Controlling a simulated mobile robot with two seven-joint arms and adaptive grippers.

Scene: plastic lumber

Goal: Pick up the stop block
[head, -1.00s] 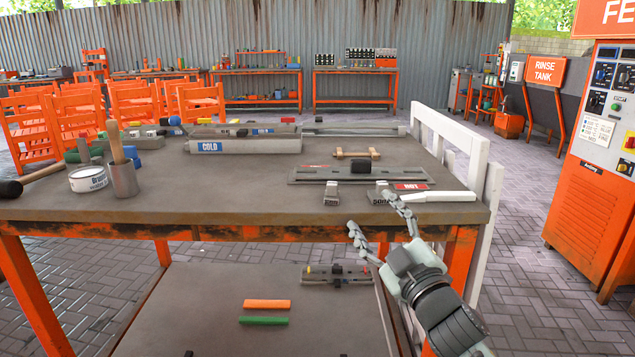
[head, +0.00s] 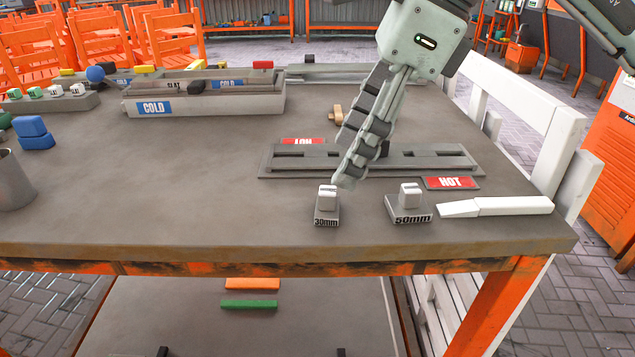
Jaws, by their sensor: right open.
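Two small grey blocks with pale raised knobs stand on the near right of the workbench. One is labelled 30mm (head: 326,210) and the other, to its right, 50mm (head: 409,208). I cannot tell from the labels which is called the stop block. My right gripper (head: 347,182) points down from above, its fingers seen nearly side-on and overlapping. It is open, and its tips show just above and to the right of the 30mm block's knob, apparently holding nothing. My left gripper is not in view.
Behind the blocks lies a grey slotted plate (head: 290,163) with a red HOT label (head: 452,183). A white flat-bladed tool (head: 500,207) lies right of the 50mm block. A COLD trough (head: 200,105) stands at back left. The bench's left-centre (head: 150,190) is clear.

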